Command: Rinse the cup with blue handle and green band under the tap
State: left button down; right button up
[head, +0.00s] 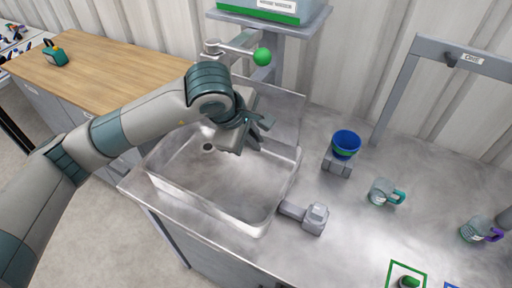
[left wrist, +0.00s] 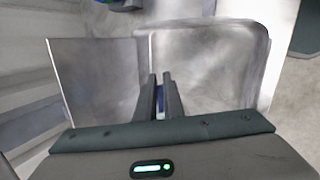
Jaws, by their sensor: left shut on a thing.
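My left gripper (head: 262,132) is over the metal sink basin (head: 205,185), below and near the grey tap (head: 232,47) with its green ball knob (head: 262,56). In the left wrist view its two fingers are closed on a narrow blue piece (left wrist: 160,98), which looks like a blue handle. The body of the held cup cannot be made out, and no green band shows on it. No water is visible. My right gripper is not in view.
A blue cup with a green band (head: 345,143) stands on a grey block right of the sink. Clear cups with a teal handle (head: 383,192) and a purple handle (head: 475,231) stand further right. A grey fixture (head: 306,216) sits by the sink's right rim.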

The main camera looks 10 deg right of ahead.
pick_arm(q)
jog(key=shift+w+f+b, duration=0.25)
jog(key=shift+w+b, duration=0.75)
jog(key=shift+w, duration=0.3)
